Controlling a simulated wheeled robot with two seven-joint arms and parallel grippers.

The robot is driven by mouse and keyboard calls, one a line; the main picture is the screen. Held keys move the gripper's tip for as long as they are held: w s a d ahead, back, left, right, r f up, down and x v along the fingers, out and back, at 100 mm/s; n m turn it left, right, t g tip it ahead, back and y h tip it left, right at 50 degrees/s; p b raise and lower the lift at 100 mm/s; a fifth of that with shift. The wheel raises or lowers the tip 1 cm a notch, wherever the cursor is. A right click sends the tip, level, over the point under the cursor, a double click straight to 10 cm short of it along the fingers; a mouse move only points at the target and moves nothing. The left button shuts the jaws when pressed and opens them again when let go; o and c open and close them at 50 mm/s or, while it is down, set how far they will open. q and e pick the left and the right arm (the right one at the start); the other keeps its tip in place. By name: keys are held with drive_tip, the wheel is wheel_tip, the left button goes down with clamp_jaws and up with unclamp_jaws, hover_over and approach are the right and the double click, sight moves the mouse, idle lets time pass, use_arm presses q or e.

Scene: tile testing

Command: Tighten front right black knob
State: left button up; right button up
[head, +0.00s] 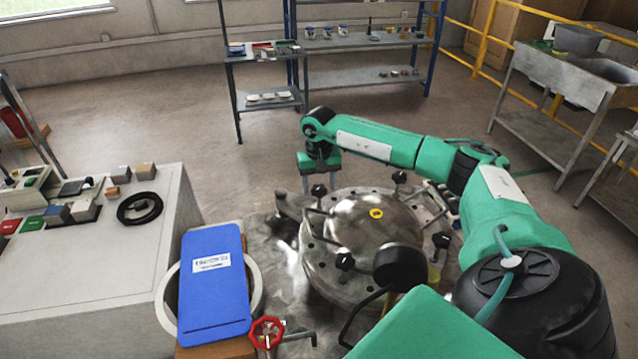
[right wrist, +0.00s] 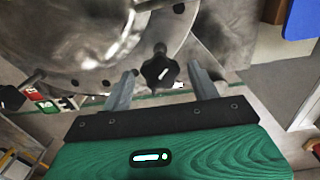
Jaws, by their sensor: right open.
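The round metal test vessel (head: 375,228) has several black knobs around its rim. One black knob (head: 318,190) sits at its far left edge, under my right gripper (head: 319,179). In the right wrist view, this star-shaped black knob (right wrist: 160,70) stands between the two fingertips of my right gripper (right wrist: 162,84). The fingers are open, with a gap on each side of the knob. Other black knobs are at the far right (head: 399,176), right (head: 442,239) and near left (head: 344,260) of the rim. My left gripper is not in view.
A blue panel (head: 213,285) and a red valve wheel (head: 266,332) are near the front left of the vessel. A white bench (head: 90,270) stands at left. Shelves (head: 350,42) stand behind, with open floor before them.

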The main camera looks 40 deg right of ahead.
drive_tip(key=shift+f, duration=0.25)
drive_tip(key=c, duration=1)
